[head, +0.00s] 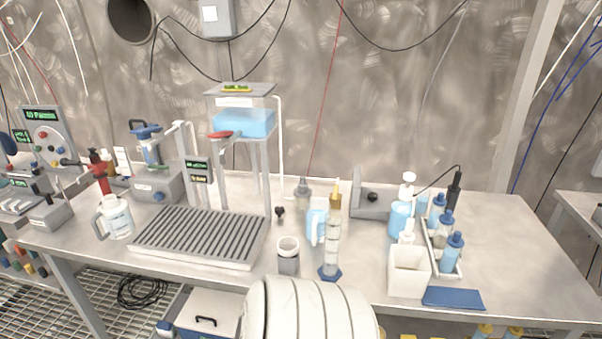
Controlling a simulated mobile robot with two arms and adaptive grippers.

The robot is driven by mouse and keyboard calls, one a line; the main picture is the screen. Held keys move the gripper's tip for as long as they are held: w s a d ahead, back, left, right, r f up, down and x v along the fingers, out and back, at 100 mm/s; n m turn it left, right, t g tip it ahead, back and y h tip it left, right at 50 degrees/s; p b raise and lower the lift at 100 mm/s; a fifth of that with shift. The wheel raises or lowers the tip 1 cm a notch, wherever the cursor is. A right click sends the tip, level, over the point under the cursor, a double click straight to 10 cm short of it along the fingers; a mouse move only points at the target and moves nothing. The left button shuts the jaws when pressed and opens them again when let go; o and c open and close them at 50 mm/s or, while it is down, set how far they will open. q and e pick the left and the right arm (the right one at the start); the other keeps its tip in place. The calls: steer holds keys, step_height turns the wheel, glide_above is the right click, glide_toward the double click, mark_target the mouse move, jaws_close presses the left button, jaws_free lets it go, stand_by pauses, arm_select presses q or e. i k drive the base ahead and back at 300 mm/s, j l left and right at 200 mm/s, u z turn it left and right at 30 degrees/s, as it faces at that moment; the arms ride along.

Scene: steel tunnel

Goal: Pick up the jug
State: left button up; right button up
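A translucent white jug (117,218) with a handle on its left side stands upright on the bench, left of the ribbed drain tray. A smaller pale blue vessel (316,226) with a white handle stands near the middle, just behind a clear cylinder; I cannot tell if it is also a jug. Neither of my grippers is in view.
The steel bench (520,240) has free room at its right. The drain tray (198,237) lies left of centre below a water tank (242,122). A grey cup (288,256), a tall cylinder (332,240), a bottle rack (442,258) and a white bin (408,272) stand near the front.

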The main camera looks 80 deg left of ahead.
mark_target(315, 208)
steer(key=k+j+u, duration=0.1)
steer(key=u, duration=2.4)
steer(key=i+j, duration=0.05)
